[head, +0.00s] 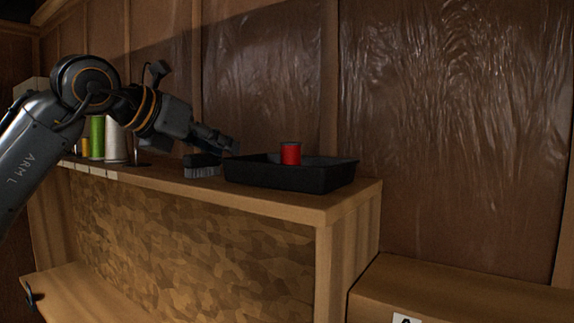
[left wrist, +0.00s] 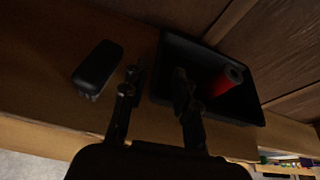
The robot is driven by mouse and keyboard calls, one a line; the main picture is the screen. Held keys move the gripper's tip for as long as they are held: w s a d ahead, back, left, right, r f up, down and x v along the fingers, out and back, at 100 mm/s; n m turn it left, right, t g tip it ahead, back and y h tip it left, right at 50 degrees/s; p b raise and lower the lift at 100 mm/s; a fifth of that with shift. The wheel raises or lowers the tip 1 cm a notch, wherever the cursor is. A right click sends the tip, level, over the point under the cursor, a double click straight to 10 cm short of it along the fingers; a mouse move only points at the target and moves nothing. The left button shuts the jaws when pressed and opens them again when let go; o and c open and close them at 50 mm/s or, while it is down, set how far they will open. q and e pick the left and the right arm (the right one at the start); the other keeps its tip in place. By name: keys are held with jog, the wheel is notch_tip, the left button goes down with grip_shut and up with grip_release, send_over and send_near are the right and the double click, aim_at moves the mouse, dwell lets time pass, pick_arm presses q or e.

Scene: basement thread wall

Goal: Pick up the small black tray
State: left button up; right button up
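The small black tray (head: 290,178) sits on top of the wooden ledge, near its right end. A red spool (head: 291,153) stands inside it. In the left wrist view the tray (left wrist: 236,111) is at the upper right, with the red spool (left wrist: 226,80) in it. My left gripper (head: 236,149) is at the tray's left end, slightly above the rim. In the left wrist view its fingers (left wrist: 156,82) are apart, with the tray's near-left wall showing between them. I cannot tell whether they touch it. My right gripper is not in view.
A black brush (head: 202,165) lies left of the tray; it also shows in the left wrist view (left wrist: 97,65). Green (head: 97,138) and white (head: 115,142) spools stand farther left. The wall is close behind. A cardboard box (head: 450,290) is at lower right.

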aim_at(245, 159)
pick_arm(q)
jog(key=x, duration=0.2)
jog(key=shift+w+d, duration=0.2)
jog(key=shift+d, duration=0.05)
jog(key=shift+w+d+f+p, duration=0.25)
jog(key=shift+w+d+p, duration=0.2)
jog(key=shift+p, duration=0.5)
jog(key=p+x, duration=0.2)
jog(key=shift+w+f, duration=0.25)
jog(key=shift+f, duration=0.05)
jog(key=shift+w+d+f, duration=0.15)
jog(key=shift+w+d, duration=0.05)
jog(key=shift+w, duration=0.05)
jog(key=shift+w+d+f, duration=0.1)
jog(key=shift+d+f, duration=0.05)
jog(key=shift+d, duration=0.05)
jog(key=shift+a, duration=0.15)
grip_shut()
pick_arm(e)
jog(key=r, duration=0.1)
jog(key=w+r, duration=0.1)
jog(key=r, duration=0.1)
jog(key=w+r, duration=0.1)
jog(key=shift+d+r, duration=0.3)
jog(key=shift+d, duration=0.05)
